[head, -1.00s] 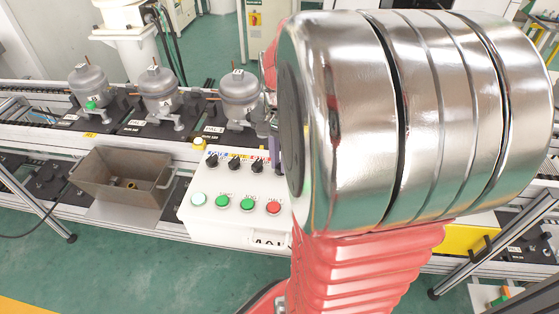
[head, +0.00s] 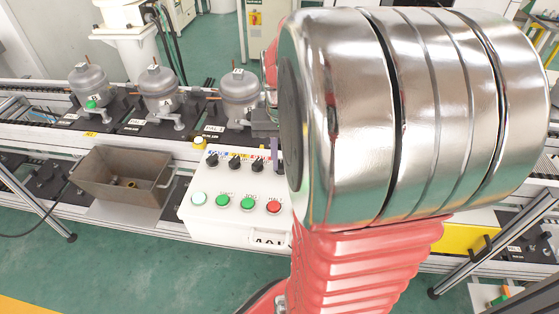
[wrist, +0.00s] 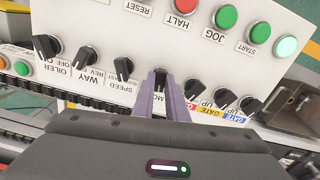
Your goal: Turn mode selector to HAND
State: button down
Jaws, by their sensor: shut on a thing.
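The white control box (head: 225,225) stands before the conveyor in the head view. In the wrist view its panel (wrist: 150,45) appears upside down. My gripper (wrist: 161,88) is shut on a black selector knob (wrist: 160,75) in the selector row. The label by this knob is partly covered; the letters "MO" show, which fits the mode selector. The fingers hide part of the knob, and I cannot tell which position it points to. In the head view a purple finger of my gripper (head: 275,152) shows at the box's upper right; my arm hides the knob there.
A SPEED knob (wrist: 123,68) and a gate knob (wrist: 222,99) sit close on either side. A red HALT button (wrist: 184,11) and green buttons are on the same panel. A brown metal bin (head: 122,178) stands left of the box. Compressors (head: 158,90) stand behind.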

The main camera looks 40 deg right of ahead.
jog(key=shift+d+n, duration=0.2)
jog(key=shift+n, duration=1.1)
jog(key=c, duration=1.8)
grip_release()
jog(key=shift+a, duration=0.1)
jog(key=shift+o, duration=0.2)
jog(key=shift+r, duration=0.15)
notch_tip(320, 180, up, 13)
jog(key=shift+r, duration=0.2)
jog(key=shift+w, duration=0.1)
